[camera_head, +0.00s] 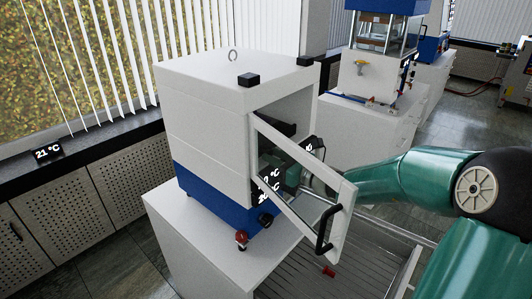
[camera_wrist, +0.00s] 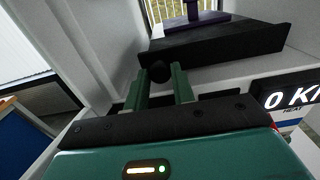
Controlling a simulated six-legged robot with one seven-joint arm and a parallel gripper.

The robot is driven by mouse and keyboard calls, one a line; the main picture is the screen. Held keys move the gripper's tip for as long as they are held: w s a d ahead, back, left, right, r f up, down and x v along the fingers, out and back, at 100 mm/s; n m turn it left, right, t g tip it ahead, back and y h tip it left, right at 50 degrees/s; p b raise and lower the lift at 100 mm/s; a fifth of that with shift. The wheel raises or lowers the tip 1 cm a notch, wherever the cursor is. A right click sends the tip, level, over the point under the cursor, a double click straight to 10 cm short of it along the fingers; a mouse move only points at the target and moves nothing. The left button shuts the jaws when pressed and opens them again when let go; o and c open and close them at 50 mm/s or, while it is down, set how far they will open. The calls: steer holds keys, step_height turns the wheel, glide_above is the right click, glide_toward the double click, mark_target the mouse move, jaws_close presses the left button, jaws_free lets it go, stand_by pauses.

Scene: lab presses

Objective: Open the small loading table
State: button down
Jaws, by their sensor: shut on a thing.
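The small loading table (camera_wrist: 215,46) is a flat black plate inside the press chamber, seen in the wrist view with a dark purple part standing on it. A round black knob (camera_wrist: 159,72) is at its near side. My gripper (camera_wrist: 162,84) has its two green fingers on either side of this knob, shut on it. In the head view the white and blue press (camera_head: 205,120) has its glass door (camera_head: 343,205) swung open. My gripper is inside the chamber there, partly hidden behind the door glass.
The open door with its black handle (camera_head: 325,230) stands beside my arm. A display (camera_wrist: 290,98) lies right of my gripper in the wrist view. Another press (camera_head: 375,70) stands behind. A red knob (camera_head: 241,238) is on the press's lower front.

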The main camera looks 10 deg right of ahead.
steer(key=v, duration=1.6)
steer(key=shift+s+d, duration=0.25)
steer(key=shift+s, duration=0.05)
steer(key=shift+s+d, duration=0.1)
steer(key=shift+s, duration=0.05)
steer(key=c, duration=1.2)
jaws_free()
steer(key=shift+s, duration=0.15)
steer(key=shift+o, duration=0.2)
steer(key=v, duration=1.3)
steer(key=shift+s+d, duration=0.15)
steer(key=shift+d, duration=0.1)
